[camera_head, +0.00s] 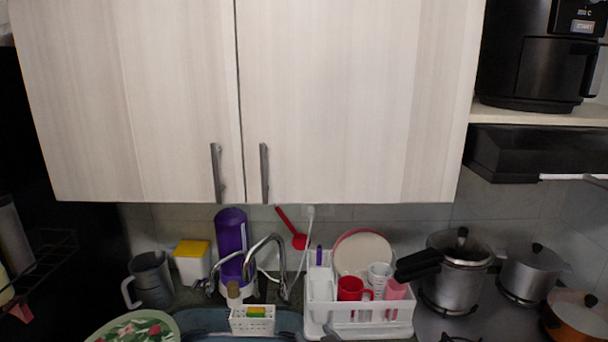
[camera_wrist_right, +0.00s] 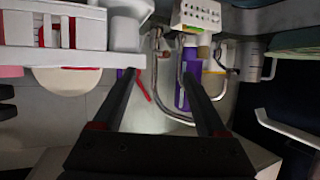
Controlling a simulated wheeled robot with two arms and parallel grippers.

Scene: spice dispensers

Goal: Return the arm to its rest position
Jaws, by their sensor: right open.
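My right gripper (camera_wrist_right: 160,76) shows in the right wrist view, where the scene appears upside down. Its two dark fingers are apart, with nothing held between them. Beyond and between the fingers are the chrome faucet (camera_wrist_right: 154,75) and the purple dispenser (camera_wrist_right: 190,75). In the head view the faucet (camera_head: 262,243) and purple dispenser (camera_head: 231,240) stand behind the sink. I cannot make out the right gripper clearly in the head view. My left gripper is in neither view.
Closed cabinet doors (camera_head: 340,100) fill the upper middle. A white dish rack (camera_head: 372,328) with cups and a plate stands right of the sink (camera_head: 200,322). A pressure cooker (camera_head: 458,275) and other pots are on the stove at right. A grey pitcher (camera_head: 152,280) stands at left.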

